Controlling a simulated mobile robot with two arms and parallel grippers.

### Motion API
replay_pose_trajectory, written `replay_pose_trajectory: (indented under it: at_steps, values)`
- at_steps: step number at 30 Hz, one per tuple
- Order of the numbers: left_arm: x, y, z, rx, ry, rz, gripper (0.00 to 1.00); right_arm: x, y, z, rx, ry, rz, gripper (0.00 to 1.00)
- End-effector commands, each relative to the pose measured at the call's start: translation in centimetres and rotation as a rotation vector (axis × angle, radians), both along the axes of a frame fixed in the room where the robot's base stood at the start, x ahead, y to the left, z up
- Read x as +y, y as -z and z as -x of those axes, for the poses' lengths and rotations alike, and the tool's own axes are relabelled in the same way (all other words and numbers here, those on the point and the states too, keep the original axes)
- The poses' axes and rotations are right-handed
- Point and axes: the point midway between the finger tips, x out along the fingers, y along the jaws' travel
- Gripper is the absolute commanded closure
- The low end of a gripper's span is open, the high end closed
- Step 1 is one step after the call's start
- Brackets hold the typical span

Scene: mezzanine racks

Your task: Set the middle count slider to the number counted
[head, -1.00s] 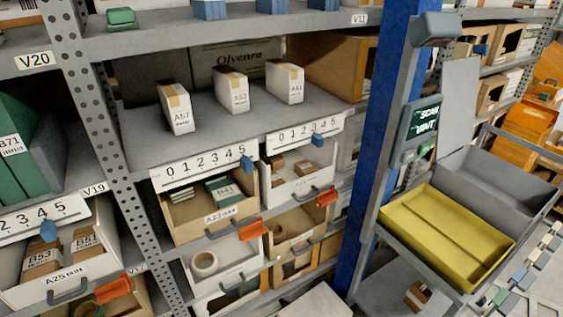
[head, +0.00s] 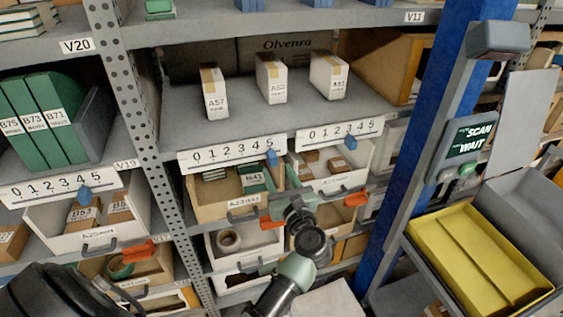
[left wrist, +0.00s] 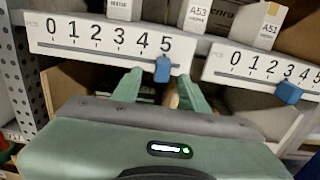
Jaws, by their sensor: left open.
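The middle count slider's blue knob (head: 271,157) sits at the 5 end of its white 0–5 scale (head: 232,152), above an open bin (head: 215,210) holding green and white packs. The knob also shows in the left wrist view (left wrist: 162,69), just under the 5. My left gripper (head: 287,190) is in front of that bin's right side. In the left wrist view my left gripper (left wrist: 160,91) is open, its two green fingers below and to either side of the knob, with a visible gap between them. Whether a finger touches the knob cannot be told. My right gripper is not in view.
The right slider's knob (head: 351,142) is near 3, the left one's (head: 84,193) near 4. Three white boxes stand on the shelf (head: 180,131) above. Orange tabs (head: 356,199) stick out of the bins. A blue post (head: 425,130) and yellow tray (head: 475,250) are at right.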

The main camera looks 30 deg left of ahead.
Motion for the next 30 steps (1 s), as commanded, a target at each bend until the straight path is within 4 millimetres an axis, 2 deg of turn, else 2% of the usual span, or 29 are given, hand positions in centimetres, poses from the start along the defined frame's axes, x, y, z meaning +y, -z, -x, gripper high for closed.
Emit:
replay_pose_trajectory:
  at_steps: [4,9,19,21,24,30]
  values:
    - [1.9,-0.1,-1.7,0.0,0.001,-0.004,0.56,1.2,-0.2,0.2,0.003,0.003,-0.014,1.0]
    - [3.1,0.0,-2.8,0.0,0.003,-0.003,0.56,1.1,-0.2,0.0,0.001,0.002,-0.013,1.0]
    - [3.4,0.0,-3.0,0.002,0.003,-0.003,0.56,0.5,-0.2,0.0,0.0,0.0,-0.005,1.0]
    - [3.4,0.0,-3.0,0.002,0.003,-0.003,0.76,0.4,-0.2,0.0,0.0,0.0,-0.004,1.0]
    - [3.4,0.0,-3.0,0.002,0.003,-0.003,1.0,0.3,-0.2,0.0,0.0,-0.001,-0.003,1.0]
    - [3.4,0.0,-3.0,0.002,0.004,-0.003,1.0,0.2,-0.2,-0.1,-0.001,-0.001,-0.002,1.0]
